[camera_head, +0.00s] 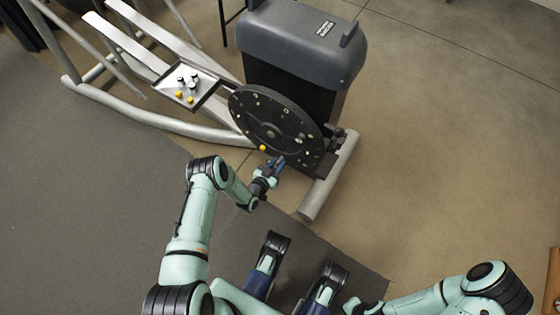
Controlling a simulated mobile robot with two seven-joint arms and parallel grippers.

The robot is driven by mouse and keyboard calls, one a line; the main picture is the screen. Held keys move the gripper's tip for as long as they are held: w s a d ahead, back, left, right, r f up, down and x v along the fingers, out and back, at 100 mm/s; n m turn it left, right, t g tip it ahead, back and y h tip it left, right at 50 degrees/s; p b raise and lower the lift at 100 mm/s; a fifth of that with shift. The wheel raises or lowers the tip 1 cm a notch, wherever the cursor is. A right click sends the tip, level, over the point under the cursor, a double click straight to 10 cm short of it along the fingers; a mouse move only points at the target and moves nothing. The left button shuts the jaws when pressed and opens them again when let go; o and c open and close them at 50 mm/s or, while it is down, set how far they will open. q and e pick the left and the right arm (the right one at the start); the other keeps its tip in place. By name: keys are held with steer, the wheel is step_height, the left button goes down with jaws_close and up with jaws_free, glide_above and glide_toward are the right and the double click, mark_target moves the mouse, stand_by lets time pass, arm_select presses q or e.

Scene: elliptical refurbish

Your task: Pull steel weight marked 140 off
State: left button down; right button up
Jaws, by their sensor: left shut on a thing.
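A black round disc (245,106) stands upright on the elliptical's side, with several small pale studs and holes around its face. My left gripper (277,162) reaches up to the disc's lower edge and is shut on a small piece there, likely a steel weight. The fingers hide most of that piece, and the mark 140 cannot be read. A yellow piece (263,148) sits on the disc just left of the fingers. My right arm comes in at the lower right, and its gripper does not show.
A shallow metal tray (211,92) with several white and yellow pieces rests left of the disc. The elliptical's grey housing (300,50) rises behind the disc. A grey foot tube (322,190) lies right of my left gripper. Open floor spreads to the right.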

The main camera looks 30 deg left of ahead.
arm_select(q)
steer(key=shift+f+p+v, duration=0.15)
steer(key=shift+p+v, duration=0.4)
steer(key=shift+v, duration=0.25)
steer(key=shift+f+p+v, duration=0.1)
steer(key=shift+p+v, duration=0.4)
steer(key=shift+v, duration=0.3)
steer(key=s+p, duration=0.3)
steer(key=s, duration=0.5)
steer(key=shift+s+a, duration=0.3)
steer(key=shift+s, duration=0.1)
